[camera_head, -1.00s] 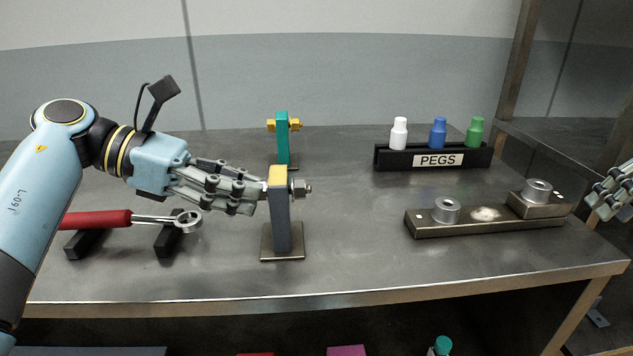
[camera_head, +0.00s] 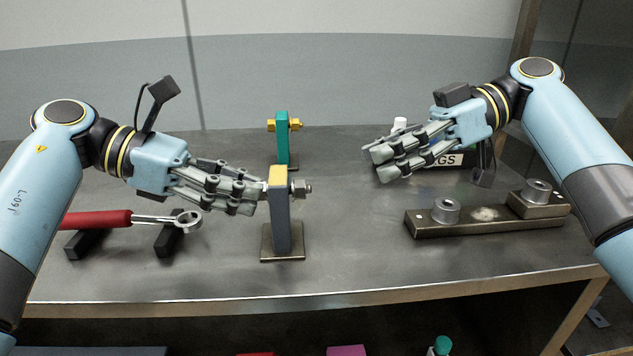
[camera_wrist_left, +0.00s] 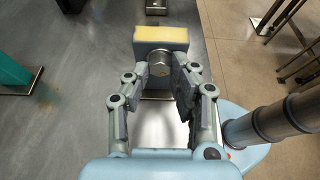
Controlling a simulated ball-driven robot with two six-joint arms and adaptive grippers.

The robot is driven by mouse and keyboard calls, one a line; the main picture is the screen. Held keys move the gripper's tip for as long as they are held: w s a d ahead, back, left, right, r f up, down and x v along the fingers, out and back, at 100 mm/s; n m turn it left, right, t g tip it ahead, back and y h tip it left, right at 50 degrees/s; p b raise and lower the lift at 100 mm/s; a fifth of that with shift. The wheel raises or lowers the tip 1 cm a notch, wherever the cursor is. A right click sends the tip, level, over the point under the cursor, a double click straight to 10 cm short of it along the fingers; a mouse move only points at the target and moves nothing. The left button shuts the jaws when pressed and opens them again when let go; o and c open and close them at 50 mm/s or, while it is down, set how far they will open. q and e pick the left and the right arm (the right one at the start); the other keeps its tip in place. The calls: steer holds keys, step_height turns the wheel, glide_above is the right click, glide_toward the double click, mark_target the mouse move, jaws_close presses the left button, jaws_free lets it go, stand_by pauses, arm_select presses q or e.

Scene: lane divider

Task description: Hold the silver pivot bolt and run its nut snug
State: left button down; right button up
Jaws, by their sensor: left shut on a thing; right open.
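The silver pivot bolt (camera_head: 308,188) runs through a grey post (camera_head: 281,222) with a yellow top, which stands on a square base plate. Its nut (camera_head: 298,188) sits on the right side of the post. My left gripper (camera_head: 259,196) is shut on the bolt's head at the post's left side. The round head (camera_wrist_left: 159,66) shows between the fingers (camera_wrist_left: 158,80) in the left wrist view. My right gripper (camera_head: 381,164) is open and empty, in the air to the right of the nut and apart from it, pointing left.
A teal post (camera_head: 282,140) with a yellow bolt stands behind. A red-handled ring wrench (camera_head: 187,221) rests on black supports at left. A metal bar (camera_head: 484,222) with two round bushings lies at right. The front middle is clear.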

mark_target(299, 190)
steer(key=x, duration=1)
steer(key=shift+c, duration=0.4)
jaws_close()
